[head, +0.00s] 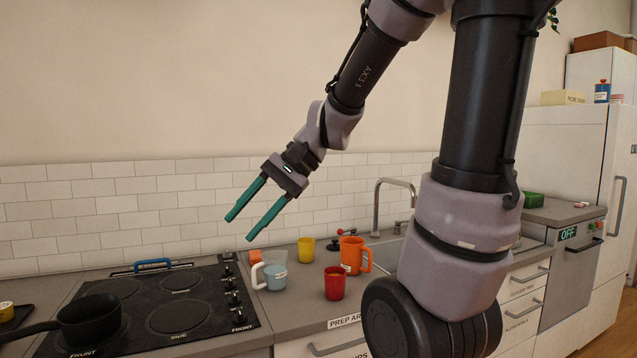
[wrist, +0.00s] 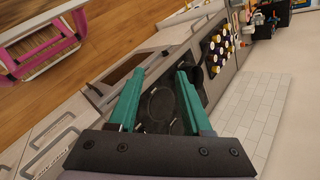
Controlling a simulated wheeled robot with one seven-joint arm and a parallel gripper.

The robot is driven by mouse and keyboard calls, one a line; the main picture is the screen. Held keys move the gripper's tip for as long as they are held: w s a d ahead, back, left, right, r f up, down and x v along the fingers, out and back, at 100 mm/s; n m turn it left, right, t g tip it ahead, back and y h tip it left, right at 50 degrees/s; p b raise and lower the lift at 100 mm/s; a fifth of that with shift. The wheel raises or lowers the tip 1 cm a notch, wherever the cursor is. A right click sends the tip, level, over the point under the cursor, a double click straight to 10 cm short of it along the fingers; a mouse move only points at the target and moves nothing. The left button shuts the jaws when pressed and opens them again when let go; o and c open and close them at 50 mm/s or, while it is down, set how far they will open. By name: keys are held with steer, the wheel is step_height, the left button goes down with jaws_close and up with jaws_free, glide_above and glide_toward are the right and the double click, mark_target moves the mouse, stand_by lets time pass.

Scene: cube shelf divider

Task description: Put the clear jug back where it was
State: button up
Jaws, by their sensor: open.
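A clear, light-blue-tinted jug (head: 272,270) with a pale handle on its left and a small label stands upright on the counter (head: 290,305), just right of the stove in the head view. My gripper (head: 240,228) is open and empty, raised in the air above and to the left of the jug in the picture, apart from it. In the wrist view my gripper (wrist: 160,73) shows its two green fingers spread with nothing between them. I cannot make out the jug in the wrist view.
A red cup (head: 334,283), yellow cup (head: 306,250) and orange jug (head: 352,254) stand right of the clear jug. An orange object (head: 255,257) is partly hidden behind it. The black stove (head: 150,335) holds a dark pan (head: 90,318). A faucet (head: 397,183) rises behind.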

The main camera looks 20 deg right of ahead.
steer(key=s+d+r+n+t+h, duration=0.1)
steer(key=d+r+t+h, duration=0.2)
steer(key=d, duration=0.3)
steer(key=s+d+r+n+t+h, duration=0.1)
steer(key=d+r+t+h, duration=0.2)
steer(key=d, duration=0.3)
steer(key=shift+d+t+h, duration=0.35)
steer(key=shift+t+h, duration=0.05)
stand_by(0.9)
